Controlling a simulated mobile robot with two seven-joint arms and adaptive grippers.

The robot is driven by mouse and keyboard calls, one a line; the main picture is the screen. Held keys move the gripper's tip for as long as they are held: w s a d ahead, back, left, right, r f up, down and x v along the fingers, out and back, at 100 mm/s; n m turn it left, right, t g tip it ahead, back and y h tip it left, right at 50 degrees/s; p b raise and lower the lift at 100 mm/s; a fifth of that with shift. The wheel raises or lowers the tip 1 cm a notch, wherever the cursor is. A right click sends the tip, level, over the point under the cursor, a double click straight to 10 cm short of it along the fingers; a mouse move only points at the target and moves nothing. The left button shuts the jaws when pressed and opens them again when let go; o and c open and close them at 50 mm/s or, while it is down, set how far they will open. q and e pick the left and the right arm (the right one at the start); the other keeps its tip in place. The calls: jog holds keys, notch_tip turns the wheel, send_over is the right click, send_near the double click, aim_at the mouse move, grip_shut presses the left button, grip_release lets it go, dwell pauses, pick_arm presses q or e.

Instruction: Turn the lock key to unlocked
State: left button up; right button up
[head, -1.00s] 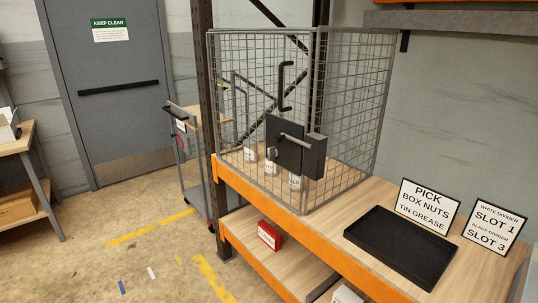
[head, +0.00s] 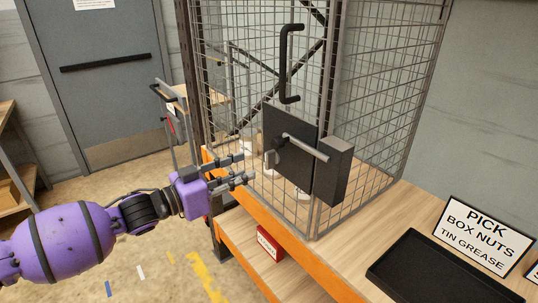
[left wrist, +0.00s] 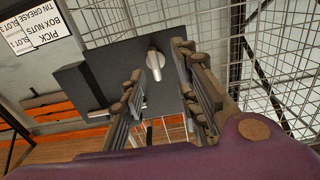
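The dark lock plate (head: 302,162) is on the front of the wire cage (head: 378,90). In the left wrist view the key (left wrist: 154,62) stands out from the lock plate (left wrist: 110,60), appearing between the fingertips. My left gripper (head: 248,167) is open and empty, just left of the key in the head view. I cannot tell whether a finger touches the key. My right gripper is not in view.
A grey bolt bar (head: 305,147) runs across the plate to a dark block (head: 333,172). A black handle (head: 289,62) is above. A black tray (head: 432,268) and a sign (head: 482,235) are on the bench at right. Open floor lies left.

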aim_at(266, 162)
pick_arm(q)
jog(key=shift+s+d+r, duration=0.1)
jog(key=shift+d+r, duration=0.2)
jog(key=shift+d, duration=0.3)
jog(key=shift+d+r, duration=0.3)
jog(key=shift+d, duration=0.3)
jog(key=shift+w+x, duration=0.25)
jog(key=shift+x, duration=2.3)
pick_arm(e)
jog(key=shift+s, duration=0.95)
